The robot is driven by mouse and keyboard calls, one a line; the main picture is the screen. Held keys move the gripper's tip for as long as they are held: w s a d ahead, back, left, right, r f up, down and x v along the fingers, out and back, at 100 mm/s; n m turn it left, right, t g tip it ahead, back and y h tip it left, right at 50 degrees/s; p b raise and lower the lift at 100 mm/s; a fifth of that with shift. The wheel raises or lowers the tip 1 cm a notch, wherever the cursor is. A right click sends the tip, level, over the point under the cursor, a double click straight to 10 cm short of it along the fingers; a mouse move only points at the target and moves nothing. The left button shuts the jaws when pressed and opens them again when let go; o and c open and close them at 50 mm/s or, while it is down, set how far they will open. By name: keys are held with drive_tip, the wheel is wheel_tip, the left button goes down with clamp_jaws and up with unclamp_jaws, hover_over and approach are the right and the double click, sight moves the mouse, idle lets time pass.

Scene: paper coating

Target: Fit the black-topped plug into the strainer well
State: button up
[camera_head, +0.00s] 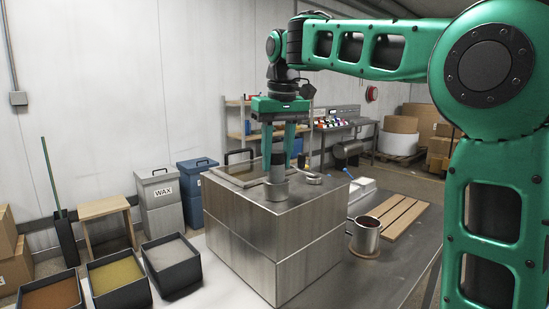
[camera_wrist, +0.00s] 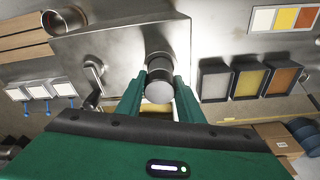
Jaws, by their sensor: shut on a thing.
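The plug (camera_head: 277,160), dark at its upper part and grey below, stands upright between the two green fingers of my gripper (camera_head: 279,152). My gripper points down and is shut on it. In the wrist view the plug (camera_wrist: 159,91) shows as a round grey end between the fingertips (camera_wrist: 161,84). The strainer well (camera_head: 275,189) is a short metal cylinder on top of the steel cabinet (camera_head: 310,205), directly below the plug. It also shows in the wrist view (camera_wrist: 158,61), partly covered by the plug. I cannot tell whether the plug's lower end is inside the well.
A metal fitting (camera_head: 308,178) sits on the cabinet top to the right of the well. A metal mug (camera_head: 365,236) and wooden slats (camera_head: 400,215) lie on the table to the right. Open trays, including a yellow one (camera_head: 117,276), stand at left.

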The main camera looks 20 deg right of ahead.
drive_tip(key=shift+f, duration=0.9)
drive_tip(key=o, duration=1.2)
drive_tip(key=r, duration=0.3)
drive_tip(key=s+r, duration=0.1)
drive_tip(key=r, duration=0.6)
drive_tip(key=shift+s+d+r, duration=0.1)
drive_tip(key=shift+s+r, duration=0.15)
drive_tip(key=shift+r, duration=0.05)
drive_tip(key=s+d+f+m+g, duration=0.1)
drive_tip(key=s+d+f+m, duration=0.1)
drive_tip(key=s+d+f, duration=0.6)
drive_tip(key=s+d+f+m, duration=0.3)
drive_tip(key=s+d+f, duration=0.35)
drive_tip(key=f, duration=0.35)
drive_tip(key=s+d+f+m, duration=0.1)
drive_tip(key=s+f, duration=0.4)
drive_tip(key=s, duration=0.1)
drive_tip(key=s+f+m, duration=0.1)
drive_tip(key=s+f, duration=0.5)
drive_tip(key=s+d+f+m, duration=0.1)
drive_tip(key=s+f, duration=0.5)
drive_tip(key=shift+d+g, duration=0.35)
drive_tip(key=shift+g, duration=0.05)
